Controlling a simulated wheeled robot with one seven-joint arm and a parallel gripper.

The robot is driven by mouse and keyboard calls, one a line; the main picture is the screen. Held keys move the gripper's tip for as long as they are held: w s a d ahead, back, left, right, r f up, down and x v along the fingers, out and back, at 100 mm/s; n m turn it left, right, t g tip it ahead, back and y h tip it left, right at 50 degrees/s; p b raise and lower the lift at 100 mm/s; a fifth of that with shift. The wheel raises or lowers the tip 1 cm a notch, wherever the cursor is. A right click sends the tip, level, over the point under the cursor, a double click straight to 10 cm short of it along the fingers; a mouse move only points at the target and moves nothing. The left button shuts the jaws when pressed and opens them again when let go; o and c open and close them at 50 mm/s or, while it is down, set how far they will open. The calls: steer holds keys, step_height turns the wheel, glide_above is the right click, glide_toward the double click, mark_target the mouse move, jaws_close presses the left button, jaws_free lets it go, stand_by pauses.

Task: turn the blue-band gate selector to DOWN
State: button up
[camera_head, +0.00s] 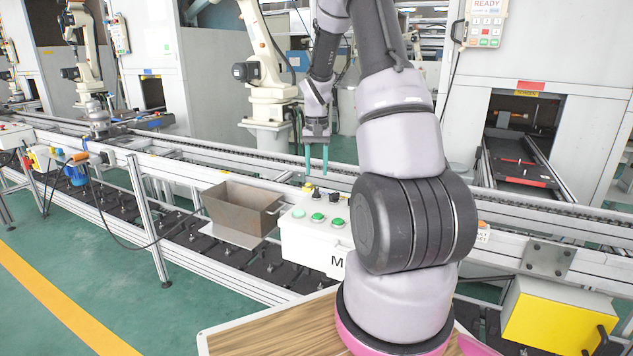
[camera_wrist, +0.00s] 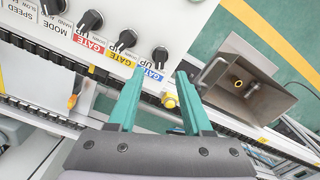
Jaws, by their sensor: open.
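The blue-band gate selector (camera_wrist: 160,56) is a small black knob at the right end of a row on a white panel in the wrist view. Its blue GATE label (camera_wrist: 152,74) reads upside down, with UP printed between label and knob. I cannot tell its exact pointer angle. My gripper (camera_wrist: 159,78) is open and empty, with teal fingers whose tips frame the blue label just below the knob. In the head view, my gripper (camera_head: 316,168) points down above the white control box (camera_head: 310,245). The selectors are too small to tell apart there.
The yellow-band gate selector (camera_wrist: 125,40) and red-band gate selector (camera_wrist: 90,20) are close to the left. A yellow button (camera_wrist: 169,101) is near the right finger. A brown metal bin (camera_head: 241,209) stands left of the box. A conveyor rail (camera_head: 400,192) runs behind.

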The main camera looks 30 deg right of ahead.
steer(key=shift+r, duration=2.15)
steer(key=s+a+r+t, duration=0.2)
steer(key=s+a+r, duration=0.25)
steer(key=r, duration=0.35)
steer(key=s+a+r+t, duration=0.1)
steer(key=s+a+r, duration=0.35)
steer(key=r, duration=0.35)
steer(key=s+a+r+t+y, duration=0.1)
steer(key=s+a+r+t, duration=0.1)
steer(key=s, duration=0.7)
steer(key=s+a+r+n+t+y, duration=0.1)
steer(key=s+a+r, duration=0.3)
steer(key=s, duration=0.5)
steer(key=shift+a+n+t, duration=0.3)
steer(key=shift+t, duration=0.3)
steer(key=shift+r, duration=0.1)
